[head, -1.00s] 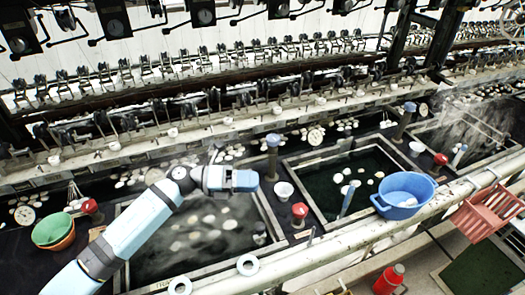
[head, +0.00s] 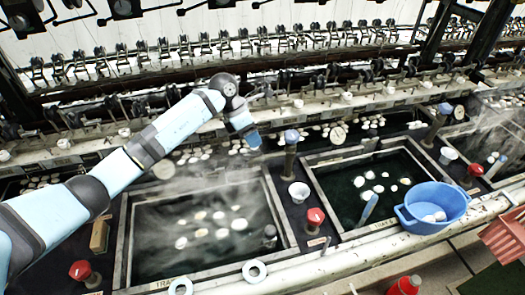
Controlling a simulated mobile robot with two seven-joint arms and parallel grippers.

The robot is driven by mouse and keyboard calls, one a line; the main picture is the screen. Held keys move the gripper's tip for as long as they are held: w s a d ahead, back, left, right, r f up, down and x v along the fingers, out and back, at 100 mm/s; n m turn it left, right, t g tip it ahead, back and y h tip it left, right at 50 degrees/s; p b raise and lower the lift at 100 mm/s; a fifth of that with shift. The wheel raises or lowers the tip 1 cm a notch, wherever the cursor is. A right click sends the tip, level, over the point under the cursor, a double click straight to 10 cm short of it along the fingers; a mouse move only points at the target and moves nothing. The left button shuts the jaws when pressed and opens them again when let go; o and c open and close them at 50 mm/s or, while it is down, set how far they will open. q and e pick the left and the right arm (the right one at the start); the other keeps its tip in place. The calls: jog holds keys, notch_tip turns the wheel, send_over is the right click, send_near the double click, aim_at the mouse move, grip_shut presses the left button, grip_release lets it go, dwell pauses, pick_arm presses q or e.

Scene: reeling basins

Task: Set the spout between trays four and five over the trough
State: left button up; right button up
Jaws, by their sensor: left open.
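A post-like spout with a blue-grey top (head: 290,152) stands between the left tray (head: 124,245) and the middle tray (head: 318,195). The tray numbers cannot be read. A similar post (head: 437,122) stands between the middle tray and the one at the right. My left gripper (head: 254,141) is empty, fingers angled down, just left of the first post and apart from it. The gap between its fingers is hard to see. A dark trough-like strip (head: 325,146) with white cocoons runs behind the trays. My right gripper is not in view.
A white cup (head: 299,192) and a red knob (head: 315,217) stand close in front of the post. A blue basin (head: 432,205) sits on the front rail at right. Reeling gear (head: 300,80) lines the back. Steam blurs the left tray.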

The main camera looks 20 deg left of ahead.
aim_at(272, 158)
pick_arm(q)
jog(key=x, duration=0.7)
jog(key=shift+p, duration=0.3)
grip_shut()
